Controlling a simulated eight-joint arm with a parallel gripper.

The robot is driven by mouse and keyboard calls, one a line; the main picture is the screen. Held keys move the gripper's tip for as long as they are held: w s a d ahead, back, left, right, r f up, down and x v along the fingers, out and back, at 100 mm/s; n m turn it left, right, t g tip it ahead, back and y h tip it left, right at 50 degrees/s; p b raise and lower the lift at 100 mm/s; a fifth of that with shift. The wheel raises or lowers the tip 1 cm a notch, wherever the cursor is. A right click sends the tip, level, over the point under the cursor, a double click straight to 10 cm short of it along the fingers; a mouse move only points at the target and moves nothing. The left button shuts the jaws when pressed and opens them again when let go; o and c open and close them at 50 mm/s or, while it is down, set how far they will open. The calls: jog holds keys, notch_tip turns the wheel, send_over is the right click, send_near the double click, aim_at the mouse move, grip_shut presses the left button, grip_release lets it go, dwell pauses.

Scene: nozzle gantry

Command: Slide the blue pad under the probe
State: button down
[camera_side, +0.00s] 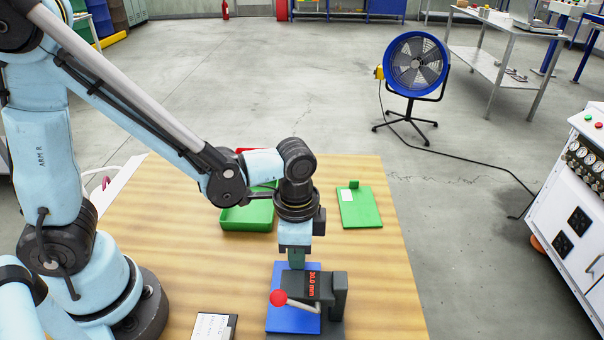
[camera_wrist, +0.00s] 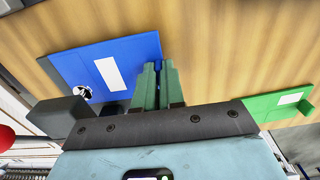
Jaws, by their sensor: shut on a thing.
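The blue pad (camera_side: 290,320) lies on the wooden table, partly hidden in the side view by the dark gauge (camera_side: 335,296), whose display reads 30.0 mm. In the wrist view the blue pad (camera_wrist: 135,50) shows a white label and a black-and-white target mark (camera_wrist: 83,94) close to a dark block (camera_wrist: 60,117). The gauge has a lever with a red knob (camera_side: 278,298). My gripper (camera_side: 297,260) is low at the pad's far edge. Its green fingers (camera_wrist: 158,85) are shut on the pad at its edge. The probe tip is hidden.
A green pad (camera_side: 360,208) with an upright tab lies behind the gauge to the right. A green tray (camera_side: 245,218) stands behind my gripper, with something red at its back. A white-labelled dark card (camera_side: 213,327) lies at the front left.

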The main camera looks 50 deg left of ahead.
jog(key=c, duration=1.2)
grip_release()
jog(key=shift+o, duration=0.2)
jog(key=shift+r, duration=3.45)
jog(key=a+r+n+t, duration=0.5)
jog(key=a+n+t, duration=0.2)
jog(key=a+n, duration=0.2)
jog(key=a, duration=0.2)
jog(key=shift+w+a, duration=0.15)
jog(key=shift+a, duration=0.25)
